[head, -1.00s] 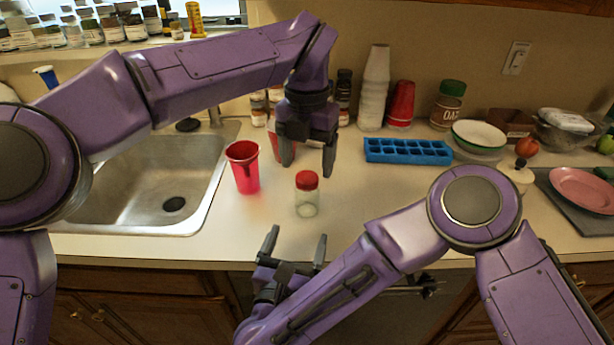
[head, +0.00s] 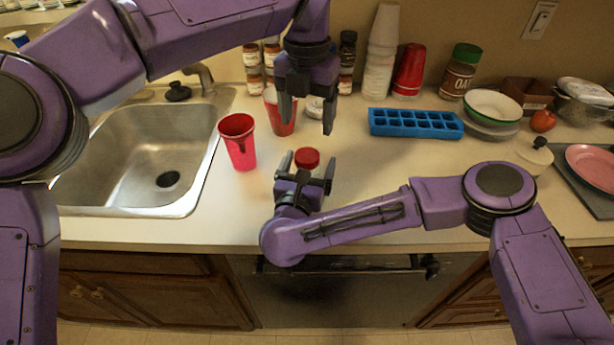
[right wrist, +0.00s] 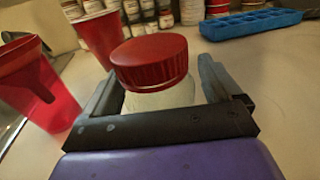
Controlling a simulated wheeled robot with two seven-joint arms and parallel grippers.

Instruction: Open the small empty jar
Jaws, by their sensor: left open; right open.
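The small clear jar with a red lid (head: 307,158) stands upright on the counter, its body mostly hidden by my right gripper in the head view. In the right wrist view the red lid (right wrist: 150,62) and part of the clear glass body (right wrist: 160,97) show between the fingers. My right gripper (head: 307,165) is open, low, with one finger on each side of the jar; I cannot tell whether they touch it. My left gripper (head: 307,112) is open and empty, pointing down above and behind the jar.
A red cup (head: 238,142) stands left of the jar, and another red cup (head: 280,112) behind it. The sink (head: 140,160) is at the left. A blue ice tray (head: 415,123) lies at the back right. The counter right of the jar is clear.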

